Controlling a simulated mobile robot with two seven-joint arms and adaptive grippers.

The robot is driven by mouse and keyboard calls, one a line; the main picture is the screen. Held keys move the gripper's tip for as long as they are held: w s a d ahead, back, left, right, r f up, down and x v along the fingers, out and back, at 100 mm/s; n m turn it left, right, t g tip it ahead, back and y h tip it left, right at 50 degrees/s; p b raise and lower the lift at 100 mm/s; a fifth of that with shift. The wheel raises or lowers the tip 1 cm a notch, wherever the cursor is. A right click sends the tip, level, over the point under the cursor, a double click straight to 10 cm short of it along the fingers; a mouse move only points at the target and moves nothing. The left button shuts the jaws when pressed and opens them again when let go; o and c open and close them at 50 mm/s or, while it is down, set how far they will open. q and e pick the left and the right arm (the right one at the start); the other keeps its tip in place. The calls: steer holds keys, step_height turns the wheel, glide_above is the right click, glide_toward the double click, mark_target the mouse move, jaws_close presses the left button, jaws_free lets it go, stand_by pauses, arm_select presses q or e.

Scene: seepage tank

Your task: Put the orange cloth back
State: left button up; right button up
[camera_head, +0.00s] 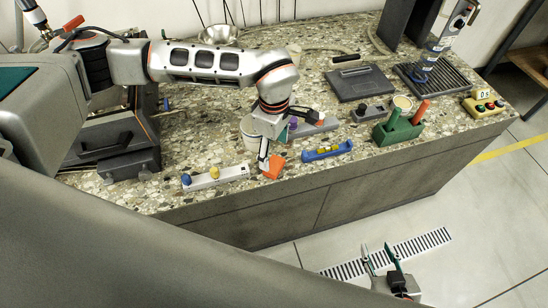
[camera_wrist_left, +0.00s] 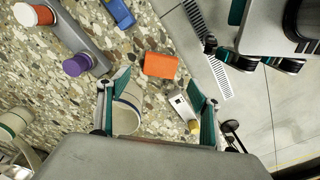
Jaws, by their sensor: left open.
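The orange cloth (camera_head: 273,168) is a small folded block lying on the speckled counter close to its front edge. It also shows in the left wrist view (camera_wrist_left: 160,65), just beyond my fingertips. My left gripper (camera_head: 264,150) points down above the counter at the cloth. In the left wrist view its teal-lined fingers (camera_wrist_left: 158,82) are spread apart with nothing between their tips. Whether a finger touches the cloth is unclear. My right gripper (camera_head: 380,256) hangs over the floor in front of the counter, its two fingers apart and empty.
A white cup (camera_wrist_left: 127,110) stands close by my left finger. A pale bar with blue and yellow knobs (camera_head: 215,178) lies left of the cloth, and a blue level (camera_head: 327,151) lies right. A green block with an orange handle (camera_head: 398,130) stands further right.

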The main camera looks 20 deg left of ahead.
mark_target(274, 165)
arm_select(q)
steer(key=shift+r, duration=2.8)
steer(key=shift+s, duration=0.1)
